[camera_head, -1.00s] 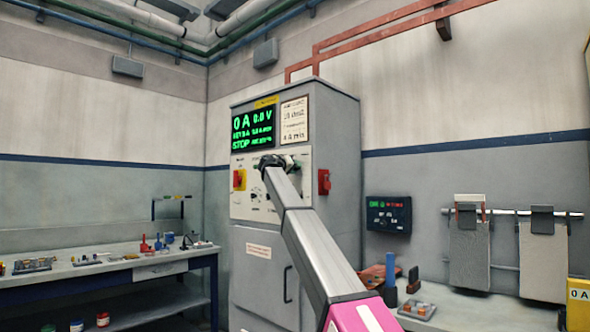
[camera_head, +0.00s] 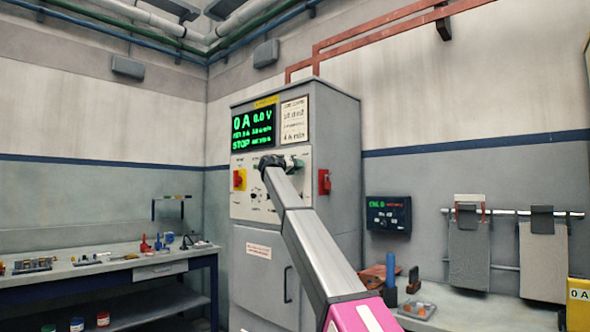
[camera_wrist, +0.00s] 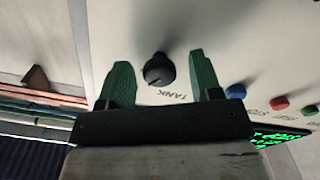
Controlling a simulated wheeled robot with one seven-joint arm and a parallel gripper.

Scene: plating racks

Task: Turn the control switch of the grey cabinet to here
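The grey cabinet (camera_head: 333,140) stands in the corner, with a green-lit display (camera_head: 253,128) reading 0 A, 0.0 V and STOP. In the wrist view a black round control switch (camera_wrist: 159,70) sits on the cabinet's pale panel (camera_wrist: 225,40), beside lettering that reads TANK. My gripper (camera_wrist: 162,80) has its two green fingers apart, one on each side of the switch, with gaps showing between fingers and knob. I cannot tell how deep the fingertips reach. In the head view my gripper (camera_head: 288,162) is at the panel, and my arm hides part of the panel.
A workbench (camera_head: 110,262) stands at left.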

